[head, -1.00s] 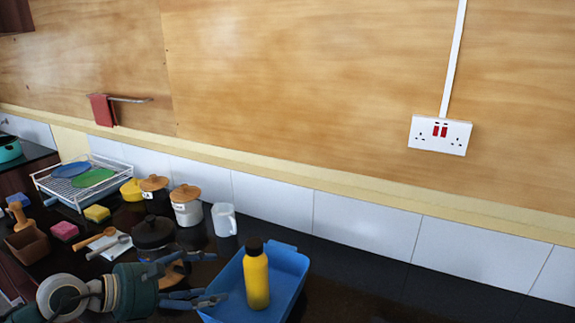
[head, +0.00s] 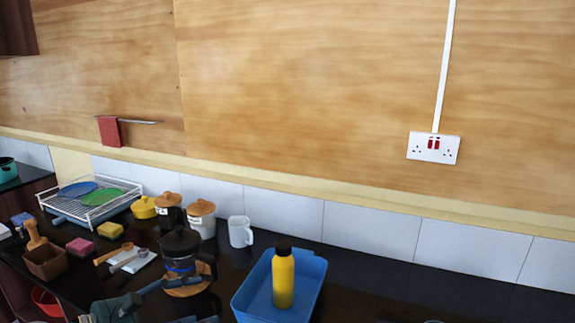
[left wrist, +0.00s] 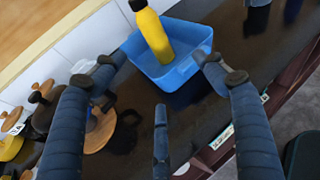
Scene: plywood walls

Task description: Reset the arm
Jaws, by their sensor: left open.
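My left gripper (head: 176,303) is low in the head view, at the bottom edge and left of the blue tray, partly cut off. In the left wrist view its fingers (left wrist: 160,62) are spread wide with nothing between them. A yellow bottle (head: 283,281) with a black cap stands upright in the blue tray (head: 313,285). The bottle (left wrist: 153,36) and tray (left wrist: 183,72) also show in the left wrist view, beyond the fingertips and apart from them. My right gripper is not in view.
A dark kettle-like pot (head: 181,247) on a wooden base stands close to the left gripper. A white mug (head: 240,232), lidded jars (head: 201,219), a dish rack (head: 92,200) and sponges line the counter leftward. The dark counter (head: 375,285) right of the tray looks clear.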

